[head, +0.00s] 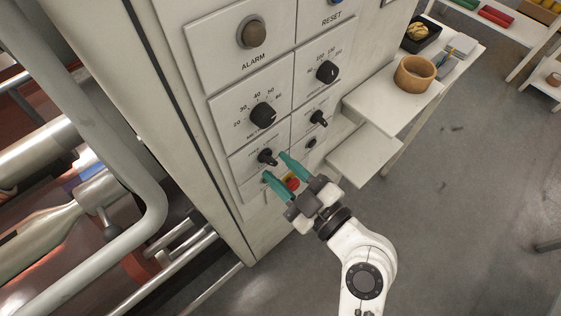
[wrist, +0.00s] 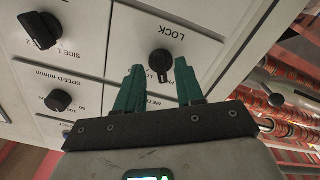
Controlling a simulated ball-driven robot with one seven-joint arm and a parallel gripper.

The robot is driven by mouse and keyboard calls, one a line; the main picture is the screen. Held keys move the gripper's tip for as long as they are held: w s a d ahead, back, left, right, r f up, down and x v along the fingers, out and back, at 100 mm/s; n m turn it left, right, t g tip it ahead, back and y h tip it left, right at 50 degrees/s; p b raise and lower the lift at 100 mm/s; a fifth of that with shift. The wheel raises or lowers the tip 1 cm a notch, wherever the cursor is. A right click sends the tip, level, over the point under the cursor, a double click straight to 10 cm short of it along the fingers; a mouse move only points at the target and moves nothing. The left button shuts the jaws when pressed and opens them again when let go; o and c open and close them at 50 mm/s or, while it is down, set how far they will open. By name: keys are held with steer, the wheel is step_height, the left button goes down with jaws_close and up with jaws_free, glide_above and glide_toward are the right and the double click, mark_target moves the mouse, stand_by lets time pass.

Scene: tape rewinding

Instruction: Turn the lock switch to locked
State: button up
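My gripper (head: 276,164) has teal fingers pointing at the panel. In the wrist view the gripper (wrist: 158,70) is open, with the knob seen between its two fingertips. I cannot tell whether a finger touches the knob. Its fingers and body hide part of the panel in both views.
The head view shows an ALARM lamp (head: 252,34), a numbered left dial (head: 263,114), a speed dial (head: 327,71), a smaller knob (head: 318,118) and a red button (head: 292,183). Pipes (head: 150,190) lie left. White shelves (head: 362,158) with a wooden bowl (head: 414,74) stand right.

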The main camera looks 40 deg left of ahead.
steer(key=shift+a, duration=0.4)
steer(key=shift+c, duration=0.2)
jaws_close()
